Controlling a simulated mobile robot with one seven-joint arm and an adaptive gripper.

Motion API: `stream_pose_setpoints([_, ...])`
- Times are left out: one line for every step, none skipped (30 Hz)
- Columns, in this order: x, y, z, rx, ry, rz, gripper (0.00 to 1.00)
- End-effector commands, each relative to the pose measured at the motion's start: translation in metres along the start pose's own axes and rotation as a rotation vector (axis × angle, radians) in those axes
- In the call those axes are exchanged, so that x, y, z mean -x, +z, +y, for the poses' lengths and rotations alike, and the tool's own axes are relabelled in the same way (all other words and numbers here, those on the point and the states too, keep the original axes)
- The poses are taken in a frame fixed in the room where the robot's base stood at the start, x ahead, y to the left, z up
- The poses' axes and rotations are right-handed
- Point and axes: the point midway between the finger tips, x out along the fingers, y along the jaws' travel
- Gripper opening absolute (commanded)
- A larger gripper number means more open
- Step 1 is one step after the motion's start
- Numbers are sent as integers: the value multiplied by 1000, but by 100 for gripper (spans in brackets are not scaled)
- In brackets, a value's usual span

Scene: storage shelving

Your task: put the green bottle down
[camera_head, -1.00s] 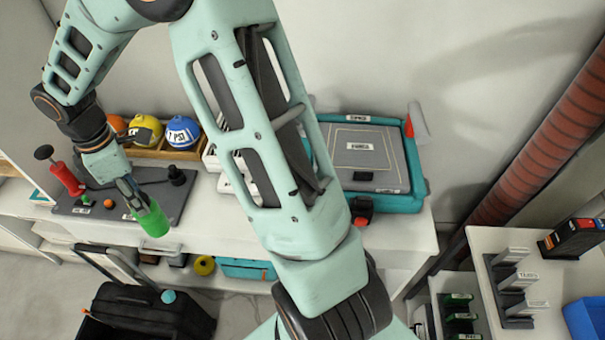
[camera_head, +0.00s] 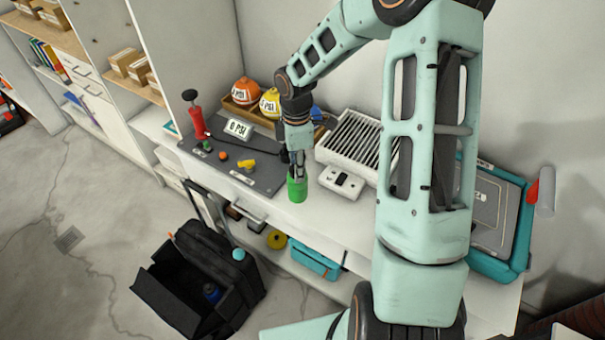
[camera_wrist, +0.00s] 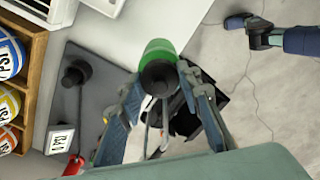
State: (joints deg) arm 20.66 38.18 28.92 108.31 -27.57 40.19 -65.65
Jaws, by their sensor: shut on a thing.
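The green bottle (camera_head: 297,189) is held roughly upright at the front edge of the white counter (camera_head: 345,222). My gripper (camera_head: 298,166) is above it, shut on its dark upper part. In the wrist view, the green body (camera_wrist: 160,47) and black cap (camera_wrist: 158,77) show between the fingers of my gripper (camera_wrist: 160,90). The bottle is just right of the grey mat (camera_head: 262,180). I cannot tell whether its base touches the counter or hangs slightly above it.
A white slatted unit (camera_head: 352,140) and a small white box (camera_head: 341,182) stand right of the bottle. A red pump (camera_head: 196,118) and yellow piece (camera_head: 246,164) are on the mat. An open black bag (camera_head: 205,275) sits on the floor.

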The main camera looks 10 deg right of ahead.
Motion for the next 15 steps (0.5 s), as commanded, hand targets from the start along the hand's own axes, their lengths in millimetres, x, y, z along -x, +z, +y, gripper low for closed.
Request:
stream_pose_setpoints([-3, 3, 1, -1, 0, 1, 0])
stream_pose_setpoints([-5, 4, 2, 0, 1, 1, 0])
stream_pose_setpoints([-6, 5, 2, 0, 2, 1, 0])
stream_pose_setpoints([-8, 6, 2, 0, 2, 1, 0])
stream_pose_setpoints([-9, 7, 2, 0, 2, 1, 0])
stream_pose_setpoints([-11, 9, 2, -1, 1, 0, 0])
stream_pose_setpoints([-13, 11, 2, -1, 0, 0, 0])
stream_pose_setpoints([-16, 14, 2, -2, 0, 0, 0])
stream_pose_setpoints([-21, 15, 2, -1, -1, 1, 0])
stream_pose_setpoints([-25, 14, 2, 0, -2, 1, 0])
stream_pose_setpoints([-29, 14, 2, 2, -2, 1, 0])
stream_pose_setpoints([-35, 14, 2, 2, -3, 1, 0])
stream_pose_setpoints([-39, 14, 2, 0, -2, 1, 0])
stream_pose_setpoints([-42, 14, 2, 0, -1, 1, 0])
stream_pose_setpoints([-46, 14, 2, 1, -1, 0, 0])
